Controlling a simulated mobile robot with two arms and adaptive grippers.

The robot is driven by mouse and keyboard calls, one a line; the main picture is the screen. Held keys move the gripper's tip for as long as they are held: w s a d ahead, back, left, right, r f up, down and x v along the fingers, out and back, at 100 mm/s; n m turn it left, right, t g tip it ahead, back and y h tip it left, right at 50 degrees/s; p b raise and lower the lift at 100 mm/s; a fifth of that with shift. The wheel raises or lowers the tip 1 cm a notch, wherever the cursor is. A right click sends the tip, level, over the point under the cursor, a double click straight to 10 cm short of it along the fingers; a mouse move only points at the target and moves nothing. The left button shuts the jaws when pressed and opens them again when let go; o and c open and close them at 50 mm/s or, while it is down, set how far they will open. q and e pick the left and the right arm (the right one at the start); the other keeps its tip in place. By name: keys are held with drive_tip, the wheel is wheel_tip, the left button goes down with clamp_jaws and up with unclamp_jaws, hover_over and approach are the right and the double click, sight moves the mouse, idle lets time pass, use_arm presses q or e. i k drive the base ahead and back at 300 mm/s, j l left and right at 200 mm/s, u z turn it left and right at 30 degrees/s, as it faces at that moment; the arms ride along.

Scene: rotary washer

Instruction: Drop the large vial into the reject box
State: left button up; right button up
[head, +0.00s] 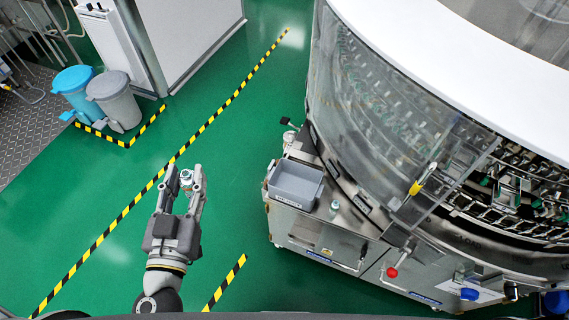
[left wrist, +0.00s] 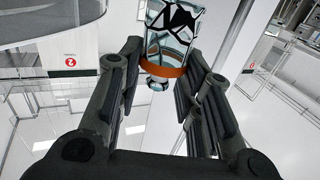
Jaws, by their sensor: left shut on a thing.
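My left gripper (head: 187,180) is shut on a clear glass vial (head: 186,177), the large vial, holding it between the fingertips above the green floor. In the left wrist view the vial (left wrist: 170,35) shows dark marks and an orange band, with my left gripper's fingers (left wrist: 160,75) on either side. The grey reject box (head: 296,183) is an open bin on the machine's front ledge, to the right of my left gripper and apart from it. Its inside looks empty. My right gripper is not in view.
Another small vial (head: 334,207) stands on the ledge (head: 345,222) just right of the box. The large rotary washer (head: 390,110) with a clear cover fills the right side. Blue and grey waste bins (head: 113,98) stand far left. The green floor between is free.

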sight(296, 185)
drive_tip(key=l+u, duration=0.2)
drive_tip(key=l, duration=0.2)
drive_tip(key=l+u, duration=0.25)
drive_tip(key=l, duration=0.15)
drive_tip(key=k+l+u, duration=0.2)
drive_tip(key=l, duration=0.15)
drive_tip(key=l+u, duration=0.2)
drive_tip(key=l, duration=0.2)
drive_tip(key=k+l+u, duration=0.2)
drive_tip(key=l, duration=0.15)
